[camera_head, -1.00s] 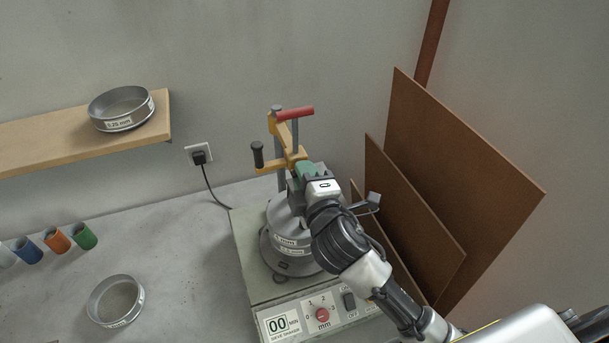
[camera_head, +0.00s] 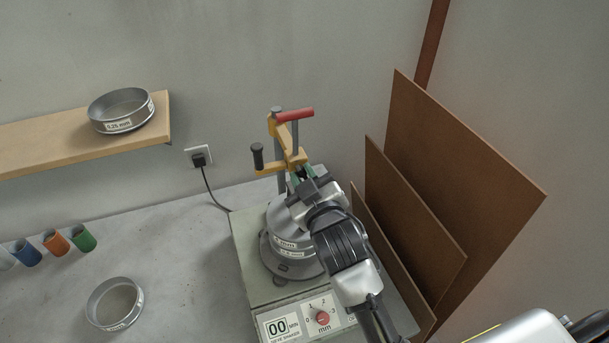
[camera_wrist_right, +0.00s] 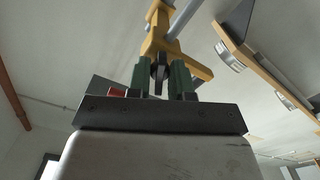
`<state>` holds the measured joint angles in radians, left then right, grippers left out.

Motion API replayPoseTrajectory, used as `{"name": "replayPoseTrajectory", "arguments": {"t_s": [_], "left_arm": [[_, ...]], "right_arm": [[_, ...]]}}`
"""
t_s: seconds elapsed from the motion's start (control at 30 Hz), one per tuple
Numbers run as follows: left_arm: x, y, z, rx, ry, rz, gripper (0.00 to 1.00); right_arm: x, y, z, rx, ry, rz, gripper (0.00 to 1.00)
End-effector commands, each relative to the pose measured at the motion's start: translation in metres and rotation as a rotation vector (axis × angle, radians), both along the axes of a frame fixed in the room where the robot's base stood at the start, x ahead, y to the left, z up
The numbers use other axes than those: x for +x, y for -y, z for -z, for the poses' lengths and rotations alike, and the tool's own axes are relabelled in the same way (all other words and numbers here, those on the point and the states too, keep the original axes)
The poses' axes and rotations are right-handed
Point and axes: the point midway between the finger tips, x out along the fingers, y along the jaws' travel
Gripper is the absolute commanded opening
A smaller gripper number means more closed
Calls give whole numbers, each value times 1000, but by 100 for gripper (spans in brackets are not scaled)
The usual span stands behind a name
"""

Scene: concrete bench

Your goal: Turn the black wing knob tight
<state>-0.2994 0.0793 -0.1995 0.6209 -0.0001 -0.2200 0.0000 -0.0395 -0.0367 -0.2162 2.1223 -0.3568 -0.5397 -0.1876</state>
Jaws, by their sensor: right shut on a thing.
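The yellow clamp (camera_head: 285,140) stands at the back of the sieve shaker (camera_head: 247,235), above the stacked grey sieves (camera_head: 283,262). My right gripper (camera_head: 299,176) is just below and in front of the clamp, over the sieve stack. In the right wrist view, its green fingers (camera_wrist_right: 158,82) are closed around the black wing knob (camera_wrist_right: 158,70), under the yellow clamp arm. In the head view the knob is hidden by the gripper. My left gripper is not in view.
A red handle (camera_head: 295,114) and a black upright grip (camera_head: 257,156) are on the clamp. Brown boards (camera_head: 410,205) lean close on the right. A loose sieve (camera_head: 114,302) and coloured cups (camera_head: 57,241) are at left; the bench between is clear.

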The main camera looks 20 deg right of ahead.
Motion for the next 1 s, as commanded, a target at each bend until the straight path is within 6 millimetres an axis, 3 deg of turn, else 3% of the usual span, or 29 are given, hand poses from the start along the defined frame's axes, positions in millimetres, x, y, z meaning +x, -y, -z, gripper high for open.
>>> {"name": "replayPoseTrajectory", "arguments": {"t_s": [0.5, 1.0], "left_arm": [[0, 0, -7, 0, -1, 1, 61], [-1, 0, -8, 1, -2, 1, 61]], "right_arm": [[0, -1, 2, 379, -19, 1, 0], [0, 0, 2, 469, -22, 1, 0]]}}
